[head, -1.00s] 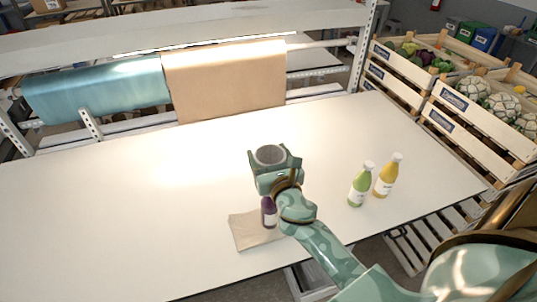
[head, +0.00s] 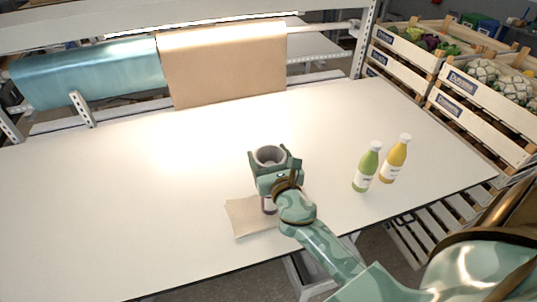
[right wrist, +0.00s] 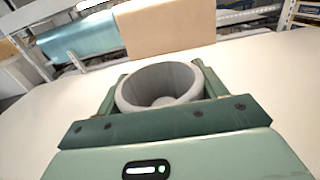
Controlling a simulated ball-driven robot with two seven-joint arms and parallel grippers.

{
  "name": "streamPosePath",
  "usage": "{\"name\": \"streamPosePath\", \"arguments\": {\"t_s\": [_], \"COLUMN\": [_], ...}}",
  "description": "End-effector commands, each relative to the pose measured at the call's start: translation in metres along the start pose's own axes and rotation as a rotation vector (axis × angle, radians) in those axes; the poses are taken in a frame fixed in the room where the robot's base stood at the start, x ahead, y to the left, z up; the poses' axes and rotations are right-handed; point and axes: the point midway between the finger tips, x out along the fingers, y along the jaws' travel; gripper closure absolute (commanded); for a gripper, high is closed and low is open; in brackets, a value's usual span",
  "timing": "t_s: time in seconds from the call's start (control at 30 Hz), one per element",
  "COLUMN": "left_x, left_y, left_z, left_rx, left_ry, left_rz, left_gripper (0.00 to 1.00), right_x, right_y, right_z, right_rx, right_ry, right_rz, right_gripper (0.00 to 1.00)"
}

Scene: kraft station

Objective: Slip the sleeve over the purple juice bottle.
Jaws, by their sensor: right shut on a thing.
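My right gripper (head: 272,163) is shut on the grey sleeve (head: 270,155), a short open cylinder held upright, its mouth facing up. The sleeve also shows in the right wrist view (right wrist: 160,88), between the fingers, with a paler rounded shape at its bottom that I cannot identify. My left gripper is not in view.
A tan kraft sheet (head: 245,218) lies by the bottle near the table's front edge. A green bottle (head: 367,168) and a yellow bottle (head: 395,160) stand to the right. Vegetable crates (head: 470,105) are beyond. The left of the white table (head: 110,200) is clear.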

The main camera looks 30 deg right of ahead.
Motion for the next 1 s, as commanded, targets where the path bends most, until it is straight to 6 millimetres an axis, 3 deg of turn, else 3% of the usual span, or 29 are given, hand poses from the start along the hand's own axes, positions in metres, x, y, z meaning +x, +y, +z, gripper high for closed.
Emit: {"name": "streamPosePath", "arguments": {"t_s": [0.7, 1.0], "left_x": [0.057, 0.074], "left_y": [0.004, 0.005], "left_z": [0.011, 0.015], "left_rx": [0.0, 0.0], "left_ry": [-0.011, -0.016], "left_rz": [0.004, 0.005], "left_gripper": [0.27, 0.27], "right_x": [0.0, 0.0], "right_y": [0.0, 0.0], "right_z": [-0.065, -0.083], "right_rx": [0.0, 0.0], "right_ry": [0.001, 0.0], "right_rz": [0.0, 0.0], "right_gripper": [0.37, 0.37]}}
